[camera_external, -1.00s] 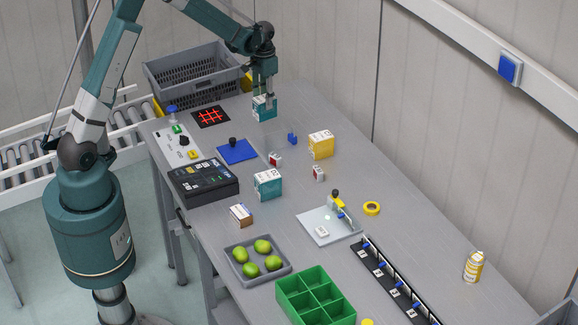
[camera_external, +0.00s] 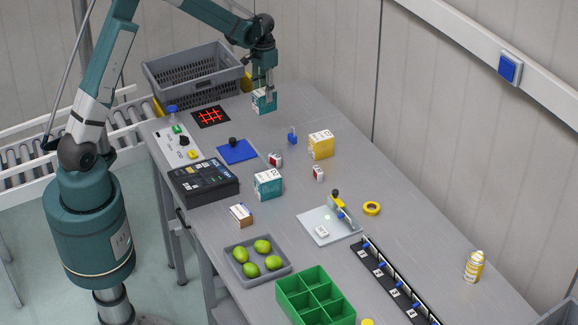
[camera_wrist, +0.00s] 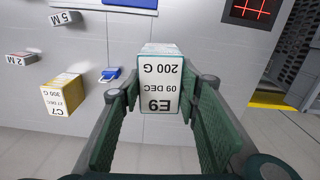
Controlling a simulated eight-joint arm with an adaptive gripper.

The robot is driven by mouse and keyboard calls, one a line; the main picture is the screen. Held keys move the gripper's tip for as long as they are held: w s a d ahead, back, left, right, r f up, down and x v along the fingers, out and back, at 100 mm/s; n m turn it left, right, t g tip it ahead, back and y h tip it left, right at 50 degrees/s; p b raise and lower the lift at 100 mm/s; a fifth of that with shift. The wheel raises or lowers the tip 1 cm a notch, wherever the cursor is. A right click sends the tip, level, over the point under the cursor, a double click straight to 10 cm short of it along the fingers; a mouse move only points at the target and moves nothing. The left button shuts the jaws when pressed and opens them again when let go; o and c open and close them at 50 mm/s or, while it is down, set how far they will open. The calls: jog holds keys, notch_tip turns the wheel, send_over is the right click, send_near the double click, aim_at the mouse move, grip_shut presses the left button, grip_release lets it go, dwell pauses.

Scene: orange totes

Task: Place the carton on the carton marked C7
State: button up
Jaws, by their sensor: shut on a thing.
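My gripper (camera_external: 264,93) is shut on a teal and white carton (camera_external: 264,104) at the far end of the table. In the wrist view this carton (camera_wrist: 160,85) shows the label E9, upside down, between my two green fingers. It appears a little above the table. The yellow carton marked C7 (camera_external: 321,145) stands on the table, nearer the external camera and to the right of my gripper. In the wrist view the C7 carton (camera_wrist: 63,92) is at the left, apart from my gripper, with its top clear.
A second teal carton (camera_external: 268,184) stands mid-table. Small cartons (camera_external: 318,173) and a blue object (camera_external: 292,138) are near C7. A grey crate (camera_external: 193,75) is behind left. A black panel with a red grid (camera_external: 211,117) lies left of my gripper.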

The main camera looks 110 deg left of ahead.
jog(key=shift+w, duration=0.1)
jog(key=w+d+r, duration=0.3)
jog(key=w, duration=0.5)
jog(key=w+d+r, duration=0.2)
jog(key=w+r, duration=0.1)
jog(key=w, duration=0.6)
jog(key=w+d+r+m, duration=0.1)
jog(key=w+d+r, duration=0.2)
jog(key=w, duration=0.5)
jog(key=shift+w+d+r, duration=0.15)
jog(key=shift+d, duration=0.15)
notch_tip(320, 180, down, 6)
jog(key=shift+p, duration=0.45)
jog(key=shift+f, duration=0.2)
jog(key=shift+f, duration=1.8)
jog(key=shift+f, duration=0.2)
